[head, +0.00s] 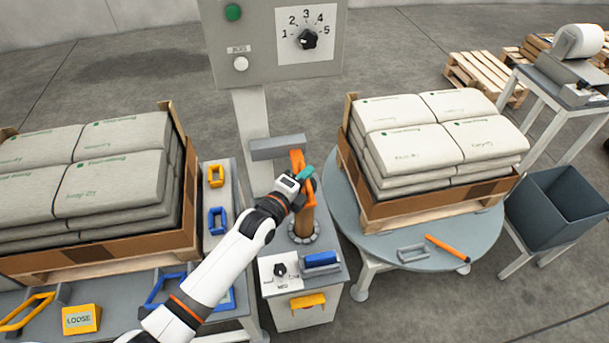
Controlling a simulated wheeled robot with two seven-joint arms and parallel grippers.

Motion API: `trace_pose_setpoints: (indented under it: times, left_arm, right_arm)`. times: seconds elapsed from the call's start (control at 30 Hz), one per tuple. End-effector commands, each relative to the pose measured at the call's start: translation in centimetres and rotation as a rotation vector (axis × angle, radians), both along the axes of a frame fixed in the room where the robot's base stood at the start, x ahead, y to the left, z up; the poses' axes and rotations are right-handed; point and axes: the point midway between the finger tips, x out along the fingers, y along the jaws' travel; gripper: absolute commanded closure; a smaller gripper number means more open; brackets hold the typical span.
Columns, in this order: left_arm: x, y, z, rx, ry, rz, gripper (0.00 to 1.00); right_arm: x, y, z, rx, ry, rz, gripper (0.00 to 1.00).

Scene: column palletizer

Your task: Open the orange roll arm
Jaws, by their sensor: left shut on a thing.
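The orange roll arm (297,160) stands at the top of a brown cylinder (304,224) on the grey machine stand, in the middle of the head view. My left gripper (304,177) reaches it from the lower left and is shut on it. The gripper and its wrist cover part of the orange arm, so the exact grip is hidden. My right gripper is not in view.
A control panel (262,80) with a numbered dial rises behind the stand. Stacked sacks stand on pallets at left (110,185) and on the round turntable (400,256) at right. An orange bar (447,247) lies on the turntable. A grey bin (556,205) stands far right.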

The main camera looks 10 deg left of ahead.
Motion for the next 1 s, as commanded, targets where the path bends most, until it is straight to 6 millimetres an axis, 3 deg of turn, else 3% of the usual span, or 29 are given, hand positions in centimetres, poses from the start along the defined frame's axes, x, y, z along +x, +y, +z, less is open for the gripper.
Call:
trace_pose_setpoints:
  times: [0.27, 0.7, 1.0]
  left_arm:
    - [0.1, 0.1, 0.8, -0.007, 0.024, 0.0, 1.0]
    - [2.1, 0.9, 5.3, -0.085, 0.281, 0.001, 1.0]
    - [4.1, 1.5, 7.2, -0.15, 0.471, 0.002, 1.0]
  right_arm:
    - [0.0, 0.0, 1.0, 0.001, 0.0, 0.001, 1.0]
    - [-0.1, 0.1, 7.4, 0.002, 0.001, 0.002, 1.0]
    - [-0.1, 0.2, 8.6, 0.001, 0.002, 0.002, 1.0]
